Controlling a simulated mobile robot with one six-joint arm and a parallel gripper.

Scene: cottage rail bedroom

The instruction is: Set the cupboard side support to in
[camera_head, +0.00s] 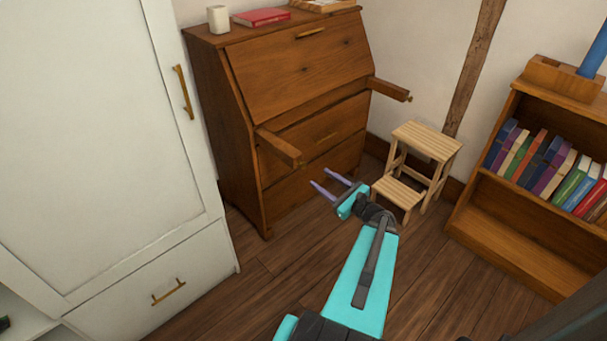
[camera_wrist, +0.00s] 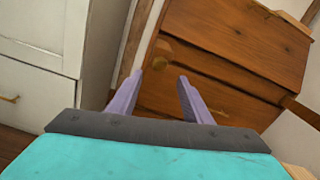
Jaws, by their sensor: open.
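A brown wooden bureau (camera_head: 215,115) with a closed sloping front stands against the back wall. Its side support nearer the white cupboard (camera_head: 281,148) sticks out from the front, with a small knob on its end. The other side support (camera_head: 390,89) also sticks out, at the bureau's right. My gripper (camera_head: 321,178) is open and empty, apart from the supports, to the lower right of the cupboard side one in the head view. In the wrist view a support's end (camera_wrist: 166,52) appears just beyond and between my fingertips (camera_wrist: 160,77).
The white cupboard (camera_head: 85,130) stands close at the left. A wooden step stool (camera_head: 425,140) is right of my gripper, near the bureau. A bookshelf (camera_head: 515,215) with several books is at the right. A white cup (camera_head: 218,19) and red book (camera_head: 262,17) lie on the bureau top.

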